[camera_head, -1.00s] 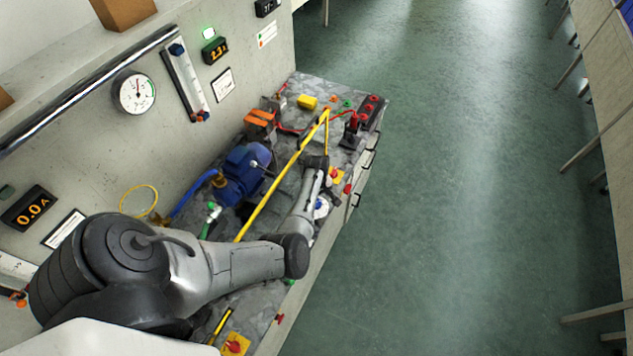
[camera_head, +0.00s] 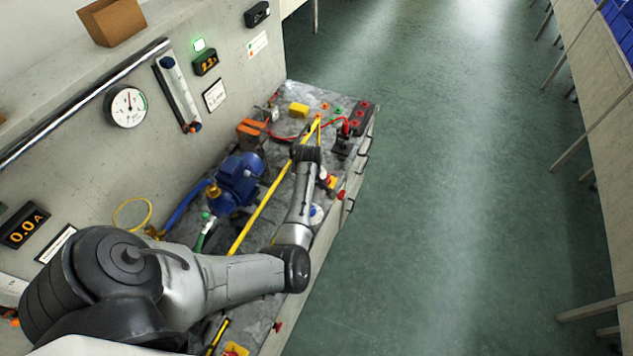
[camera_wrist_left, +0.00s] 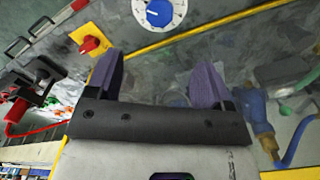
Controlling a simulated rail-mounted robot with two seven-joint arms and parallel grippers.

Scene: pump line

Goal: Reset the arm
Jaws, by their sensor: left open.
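My left arm (camera_head: 225,280) reaches in from the lower left over the bench. Its dark wrist end (camera_head: 305,153) is above the bench, beside the yellow bar; the fingers cannot be made out in the head view. In the left wrist view my left gripper (camera_wrist_left: 157,80) is open, its two purple fingers apart with nothing between them. A white dial with a blue knob (camera_wrist_left: 159,12) lies beyond the fingertips. A red switch on a yellow plate (camera_wrist_left: 90,44) is left of them. My right gripper is in neither view.
The bench holds a blue pump (camera_head: 238,180), an orange part (camera_head: 251,128), a yellow block (camera_head: 298,110) and a dark stand with red top (camera_head: 345,135). A long yellow bar (camera_head: 262,207) runs along it. The green floor (camera_head: 430,200) to the right is clear.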

